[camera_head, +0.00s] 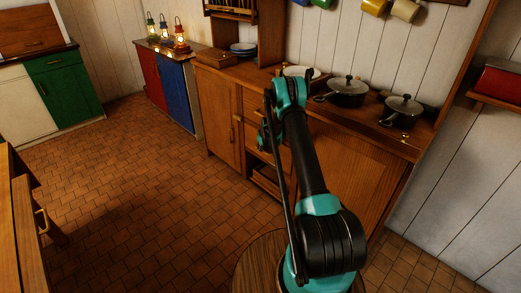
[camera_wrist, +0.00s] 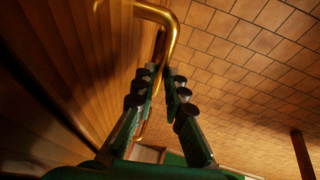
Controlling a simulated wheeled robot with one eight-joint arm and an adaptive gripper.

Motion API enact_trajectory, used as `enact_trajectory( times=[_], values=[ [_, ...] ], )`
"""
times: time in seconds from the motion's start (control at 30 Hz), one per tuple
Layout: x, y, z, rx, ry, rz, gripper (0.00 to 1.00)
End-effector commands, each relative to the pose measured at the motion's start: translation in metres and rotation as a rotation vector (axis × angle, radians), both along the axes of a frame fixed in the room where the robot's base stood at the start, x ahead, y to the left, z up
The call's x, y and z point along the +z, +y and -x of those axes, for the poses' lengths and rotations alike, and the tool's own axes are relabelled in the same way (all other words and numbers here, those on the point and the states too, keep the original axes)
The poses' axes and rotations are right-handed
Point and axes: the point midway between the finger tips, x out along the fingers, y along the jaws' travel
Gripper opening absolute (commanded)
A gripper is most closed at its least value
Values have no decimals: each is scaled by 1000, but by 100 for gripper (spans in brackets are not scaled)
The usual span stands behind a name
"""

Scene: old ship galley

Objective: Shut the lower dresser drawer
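The wooden dresser (camera_head: 222,115) stands against the white plank wall. Its lower drawer (camera_head: 266,187) shows low in the middle section, left of my arm, and looks pulled out a little; my arm hides part of it. My gripper (camera_head: 263,136) is in front of the middle section, above that drawer, and is partly hidden by my arm. In the wrist view my gripper (camera_wrist: 161,72) has its two fingers apart. A bent brass handle (camera_wrist: 169,28) on a wooden front (camera_wrist: 75,60) runs down behind and between the fingertips. I cannot tell whether they touch it.
Pans (camera_head: 347,90) and plates stand on the dresser top. A blue cabinet (camera_head: 175,93) with lit lanterns (camera_head: 180,38) stands further left. The tiled floor (camera_head: 140,165) between is clear.

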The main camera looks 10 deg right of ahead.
Motion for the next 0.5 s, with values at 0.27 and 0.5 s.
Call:
enact_trajectory(
  times=[0.27,0.5],
  values=[
    [1,-3,-2,-4,-6,2,33],
    [2,-3,-2,-3,-6,2,33]
  ],
)
